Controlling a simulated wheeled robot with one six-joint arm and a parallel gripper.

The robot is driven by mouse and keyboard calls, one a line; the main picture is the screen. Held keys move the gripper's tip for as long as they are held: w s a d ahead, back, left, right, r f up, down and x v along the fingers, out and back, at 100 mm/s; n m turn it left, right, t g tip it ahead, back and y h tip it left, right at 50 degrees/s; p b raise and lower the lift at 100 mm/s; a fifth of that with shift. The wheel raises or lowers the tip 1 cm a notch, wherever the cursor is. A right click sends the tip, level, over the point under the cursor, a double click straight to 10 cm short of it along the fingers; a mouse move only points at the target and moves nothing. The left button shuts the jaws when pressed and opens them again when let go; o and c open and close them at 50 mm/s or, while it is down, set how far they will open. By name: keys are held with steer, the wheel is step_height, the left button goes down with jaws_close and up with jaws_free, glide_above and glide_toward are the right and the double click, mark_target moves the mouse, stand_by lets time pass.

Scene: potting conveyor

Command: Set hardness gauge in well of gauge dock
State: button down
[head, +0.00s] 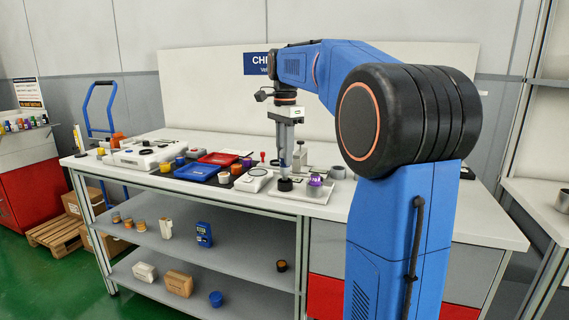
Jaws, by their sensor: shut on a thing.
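My gripper (284,164) points straight down over the front middle-right of the bench and is shut on a slim, upright grey-blue thing, which I take to be the hardness gauge (283,153). The fingers and the small size hide much of it. Directly below is a short black round piece (285,185), perhaps the gauge dock. I cannot tell whether the gauge touches it or hangs just above it, and its well cannot be made out.
A pale plate with a purple piece (316,181) stands close on the right, and a grey stand (300,157) is just behind. The bench's front edge is close.

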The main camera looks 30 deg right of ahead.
steer(key=shift+f, duration=1.5)
steer(key=shift+f, duration=0.1)
steer(key=c, duration=1.5)
jaws_free()
steer(key=shift+o, duration=0.2)
step_height(320, 180, up, 12)
steer(key=shift+r, duration=0.1)
